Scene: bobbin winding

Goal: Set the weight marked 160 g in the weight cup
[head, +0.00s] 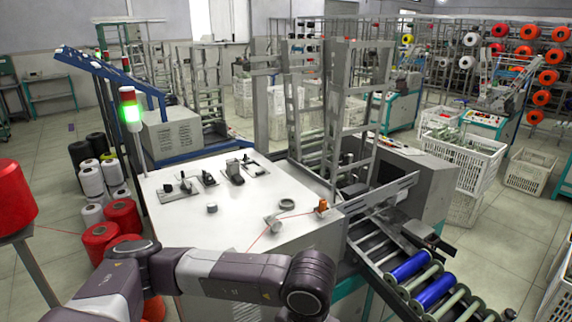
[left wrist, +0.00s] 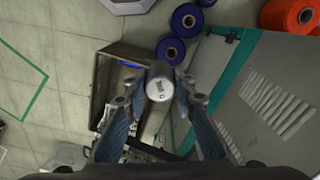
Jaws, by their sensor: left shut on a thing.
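My left gripper (left wrist: 160,92) shows in the left wrist view with its blue fingers closed on a small round weight (left wrist: 159,89). The weight's pale top faces the camera and bears dark marking, too small to read surely. The weight hangs over the floor side of the machine, not over the white top. In the head view my left arm crosses the foreground, and its gripper and the weight are out of sight. On the white machine top a grey ring (head: 287,204) and a small grey cylinder (head: 212,208) stand apart; I cannot tell which is the weight cup.
An orange fitting (head: 321,207) with a red thread stands near the top's right edge. Blue rolls (head: 409,266) lie on a rack at the right. Under the gripper are an open brown box (left wrist: 104,85), blue spools (left wrist: 170,50) and a grey cabinet (left wrist: 265,75).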

